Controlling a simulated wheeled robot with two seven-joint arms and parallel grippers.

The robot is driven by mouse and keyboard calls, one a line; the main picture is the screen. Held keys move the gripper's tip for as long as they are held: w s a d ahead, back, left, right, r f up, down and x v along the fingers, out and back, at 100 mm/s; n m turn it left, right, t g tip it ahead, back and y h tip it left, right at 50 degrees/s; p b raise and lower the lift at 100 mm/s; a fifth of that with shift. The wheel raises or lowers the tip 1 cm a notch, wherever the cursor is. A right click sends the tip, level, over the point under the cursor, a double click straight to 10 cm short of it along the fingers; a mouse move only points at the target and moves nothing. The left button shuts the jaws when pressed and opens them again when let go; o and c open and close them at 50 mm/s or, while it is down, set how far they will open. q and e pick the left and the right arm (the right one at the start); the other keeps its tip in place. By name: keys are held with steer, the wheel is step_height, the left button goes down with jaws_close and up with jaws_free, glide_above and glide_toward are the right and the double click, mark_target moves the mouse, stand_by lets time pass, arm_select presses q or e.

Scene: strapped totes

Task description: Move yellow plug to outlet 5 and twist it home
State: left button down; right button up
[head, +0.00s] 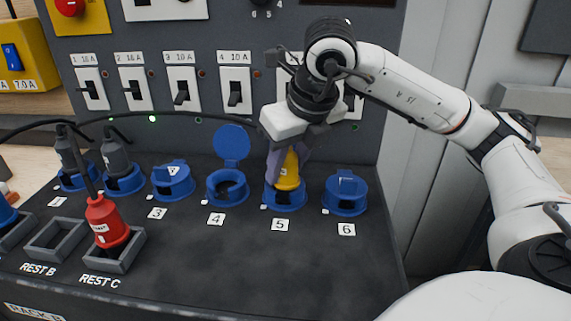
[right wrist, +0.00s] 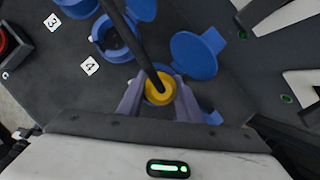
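The yellow plug (head: 287,174) stands upright at blue outlet 5 (head: 284,199), its lower end at the outlet's ring. I cannot tell how deep it sits or how it is turned. My right gripper (head: 287,160) is shut on the plug from above, its purple fingers on both sides. In the right wrist view the yellow plug (right wrist: 160,89) is between the fingertips (right wrist: 158,92), with its black cord rising from it. An open blue lid (right wrist: 196,56) stands beside it; in the head view my gripper hides this lid. My left gripper is out of view.
Outlet 4 (head: 227,189) is empty, lid raised. Outlets 3 (head: 172,184) and 6 (head: 346,197) have lids down. Grey plugs (head: 117,157) fill outlets 1 and 2. A red plug (head: 106,222) stands in rest C; rest B (head: 52,240) is empty. Switches line the panel behind.

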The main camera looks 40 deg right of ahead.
steer(key=o, duration=0.5)
steer(key=shift+v, duration=1.1)
steer(key=p+v, duration=0.2)
steer(key=v, duration=0.4)
steer(key=shift+r, duration=0.45)
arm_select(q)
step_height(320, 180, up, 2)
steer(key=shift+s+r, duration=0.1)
arm_select(e)
steer(key=shift+s+a+r, duration=0.1)
steer(key=shift+s+r, duration=0.3)
steer(key=shift+r, duration=0.15)
